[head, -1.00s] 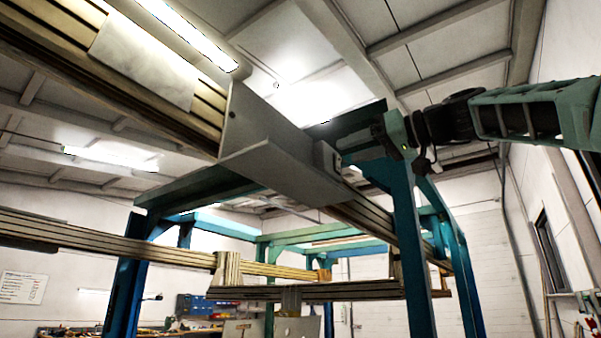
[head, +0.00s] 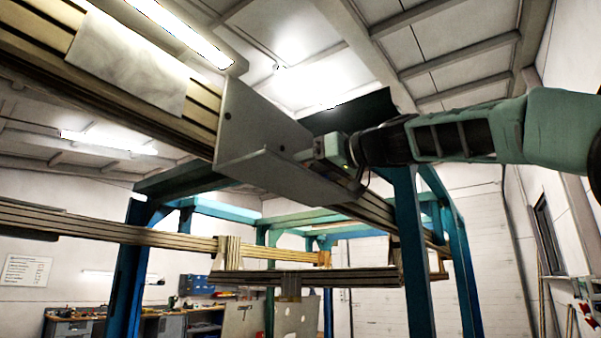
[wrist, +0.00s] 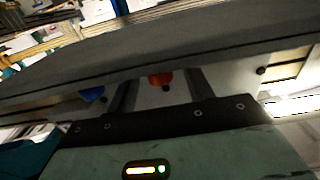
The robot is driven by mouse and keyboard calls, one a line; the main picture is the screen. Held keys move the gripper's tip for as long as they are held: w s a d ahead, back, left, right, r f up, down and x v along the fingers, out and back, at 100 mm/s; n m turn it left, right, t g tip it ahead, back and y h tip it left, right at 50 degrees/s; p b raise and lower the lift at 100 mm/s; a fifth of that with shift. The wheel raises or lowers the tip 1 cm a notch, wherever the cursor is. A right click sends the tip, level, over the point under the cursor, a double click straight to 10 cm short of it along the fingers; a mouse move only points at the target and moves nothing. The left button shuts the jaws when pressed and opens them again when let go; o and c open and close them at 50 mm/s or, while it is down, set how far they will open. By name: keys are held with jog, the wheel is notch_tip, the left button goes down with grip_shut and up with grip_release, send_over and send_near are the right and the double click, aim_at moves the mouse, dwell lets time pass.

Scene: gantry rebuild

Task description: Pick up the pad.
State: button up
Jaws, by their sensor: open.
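No thing is plainly a pad. In the wrist view a small orange-red round piece (wrist: 160,78) shows between the fingers of my gripper (wrist: 164,90), and a blue one (wrist: 93,94) lies to the left. I cannot tell whether either is the pad. The fingers are apart, with no contact visible. A wide dark grey band (wrist: 150,50) crosses in front and hides what lies beyond the fingertips. In the head view my gripper (head: 318,152) is at the right side of a grey angle bracket (head: 255,125); its fingers are mostly hidden there.
The bracket's lower plate (head: 275,172) juts out below my gripper. A slotted beam (head: 130,85) with a pale plate (head: 130,62) runs up left. A blue gantry post (head: 412,255) stands below my arm. A benchtop (head: 165,312) is far back.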

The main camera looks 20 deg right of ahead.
jog(key=c, duration=1.1)
jog(key=shift+o, duration=0.2)
notch_tip(320, 180, up, 10)
jog(key=p, duration=0.3)
